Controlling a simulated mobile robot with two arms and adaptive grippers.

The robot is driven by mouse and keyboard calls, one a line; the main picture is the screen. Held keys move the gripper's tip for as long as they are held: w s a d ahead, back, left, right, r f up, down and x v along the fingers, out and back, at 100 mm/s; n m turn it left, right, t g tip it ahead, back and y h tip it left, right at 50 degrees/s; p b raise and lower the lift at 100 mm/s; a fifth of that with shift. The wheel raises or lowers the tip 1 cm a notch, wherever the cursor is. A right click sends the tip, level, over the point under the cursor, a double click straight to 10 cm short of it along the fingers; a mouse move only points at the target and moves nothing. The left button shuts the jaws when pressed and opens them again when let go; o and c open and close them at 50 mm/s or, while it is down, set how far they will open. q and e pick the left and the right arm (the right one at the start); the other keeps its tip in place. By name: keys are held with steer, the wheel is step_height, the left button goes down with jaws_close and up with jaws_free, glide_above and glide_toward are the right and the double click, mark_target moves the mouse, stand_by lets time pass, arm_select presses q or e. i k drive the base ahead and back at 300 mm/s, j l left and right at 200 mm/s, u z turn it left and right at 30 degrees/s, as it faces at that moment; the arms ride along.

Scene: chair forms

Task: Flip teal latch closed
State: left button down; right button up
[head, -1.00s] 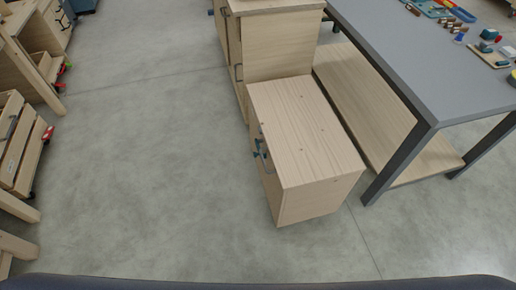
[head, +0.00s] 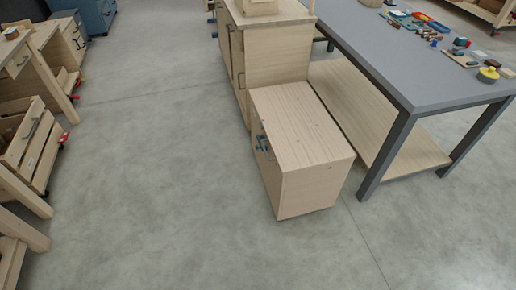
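Neither of my grippers is in view.
A taller wood cabinet (head: 277,64) stands behind the low one. A grey table (head: 417,72) with tools and a lower wooden shelf (head: 408,148) is on the right. Wooden crates (head: 33,140) and benches line the left. The grey floor (head: 150,170) between is clear.

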mark_target(259, 138)
steer(key=i+j, duration=0.25)
steer(key=i+j+z, duration=0.1)
steer(key=i+j, duration=0.15)
steer(key=j, duration=0.2)
steer(key=i+j, duration=0.5)
steer(key=j, duration=0.25)
steer(key=i+j+z, duration=0.1)
steer(key=i+j, duration=0.4)
steer(key=j, duration=0.25)
steer(key=z, duration=0.05)
